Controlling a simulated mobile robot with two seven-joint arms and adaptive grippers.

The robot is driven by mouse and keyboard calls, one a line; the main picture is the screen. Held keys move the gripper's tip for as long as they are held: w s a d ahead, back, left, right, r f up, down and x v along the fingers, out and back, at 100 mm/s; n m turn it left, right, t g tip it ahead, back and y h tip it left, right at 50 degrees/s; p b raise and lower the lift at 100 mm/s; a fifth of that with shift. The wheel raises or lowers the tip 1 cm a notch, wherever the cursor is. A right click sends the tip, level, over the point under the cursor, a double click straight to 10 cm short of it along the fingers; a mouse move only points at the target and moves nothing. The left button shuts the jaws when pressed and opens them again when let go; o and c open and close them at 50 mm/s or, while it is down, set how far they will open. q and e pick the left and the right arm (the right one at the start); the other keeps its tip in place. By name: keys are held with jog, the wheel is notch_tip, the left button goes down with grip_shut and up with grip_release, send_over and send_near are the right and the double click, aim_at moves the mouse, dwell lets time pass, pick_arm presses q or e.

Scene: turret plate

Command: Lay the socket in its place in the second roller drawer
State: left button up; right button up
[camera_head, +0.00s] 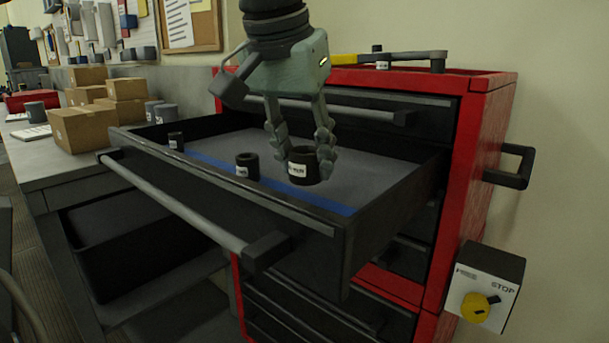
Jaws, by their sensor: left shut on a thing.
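A dark socket (303,166) with a white label is held between the fingers of my left gripper (300,155), which comes down from above. The gripper is shut on it, over the right part of the open roller drawer (346,228). I cannot tell whether the socket touches the drawer floor. Two other dark sockets stand upright in the drawer: one (247,166) near the middle and a smaller one (176,141) at the left end. A blue strip runs along the drawer floor near the front. My right gripper is not in view.
The red cabinet (476,140) has a wrench-like tool with a yellow part (356,59) on top. A workbench (40,158) with cardboard boxes (85,129) stands left. A switch box (485,287) hangs at the right. The drawer's bar handle (180,205) projects in front.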

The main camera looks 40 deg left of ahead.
aim_at(305, 177)
pick_arm(q)
jog(key=shift+f, duration=1.65)
jog(key=o, duration=1.3)
jog(key=shift+r, duration=0.1)
jog(key=v, duration=1.2)
jog(key=shift+r, duration=0.1)
jog(key=shift+w, duration=0.1)
